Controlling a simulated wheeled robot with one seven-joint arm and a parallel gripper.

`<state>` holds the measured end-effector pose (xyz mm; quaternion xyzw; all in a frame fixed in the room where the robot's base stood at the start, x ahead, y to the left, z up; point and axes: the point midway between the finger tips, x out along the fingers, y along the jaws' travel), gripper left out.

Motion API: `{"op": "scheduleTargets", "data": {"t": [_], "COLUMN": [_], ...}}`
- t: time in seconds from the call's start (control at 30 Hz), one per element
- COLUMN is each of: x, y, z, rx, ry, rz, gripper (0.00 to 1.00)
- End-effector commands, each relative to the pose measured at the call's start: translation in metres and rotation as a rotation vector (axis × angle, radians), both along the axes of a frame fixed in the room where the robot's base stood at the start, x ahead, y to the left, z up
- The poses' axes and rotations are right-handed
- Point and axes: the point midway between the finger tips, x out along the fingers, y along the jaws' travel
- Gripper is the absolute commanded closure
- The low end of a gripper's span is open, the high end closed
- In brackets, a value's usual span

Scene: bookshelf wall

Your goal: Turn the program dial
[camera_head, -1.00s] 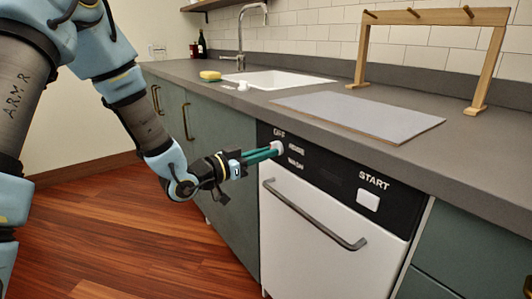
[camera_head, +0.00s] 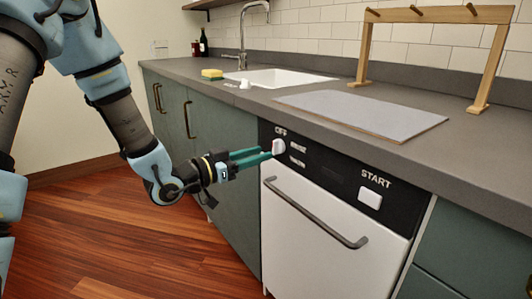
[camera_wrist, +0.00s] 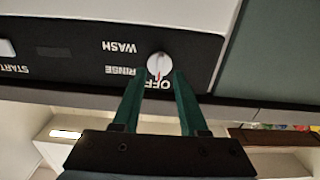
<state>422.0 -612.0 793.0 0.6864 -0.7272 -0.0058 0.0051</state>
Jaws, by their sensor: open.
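The program dial (camera_head: 278,146) is a small round white knob at the left of the dishwasher's black control panel (camera_head: 328,175). It also shows in the wrist view (camera_wrist: 159,64), with a red mark on the side towards the word OFF. The words RINSE and WASH stand beside it. My gripper (camera_head: 266,154) has green fingers and is open at the dial. In the wrist view the fingertips (camera_wrist: 157,78) lie on either side of the dial's near edge, with nothing held. Whether they touch it I cannot tell.
A white START button (camera_head: 369,198) is on the panel's right. A bar handle (camera_head: 315,215) crosses the white door below. The grey countertop (camera_head: 360,145) overhangs above, with a board (camera_head: 360,113) and wooden rack (camera_head: 484,65). Floor in front is clear.

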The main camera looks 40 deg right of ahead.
Motion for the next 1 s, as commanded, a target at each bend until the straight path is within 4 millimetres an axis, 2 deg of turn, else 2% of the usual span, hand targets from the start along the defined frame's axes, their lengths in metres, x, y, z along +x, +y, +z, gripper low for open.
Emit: {"op": "scheduleTargets", "data": {"t": [0.03,0.2,0.4,0.57,1.0], "x": [0.002,0.004,0.005,0.004,0.004], "y": [0.012,0.044,0.068,0.073,0.073], "z": [-0.001,0.0,-0.001,0.0,0.0], "rx": [0.002,0.001,0.0,0.0,0.0], "ry": [0.001,0.0,0.0,0.001,0.0], "rz": [0.005,0.005,0.002,0.001,0.001], "gripper": [0.57,0.57,0.57,0.57,0.57]}}
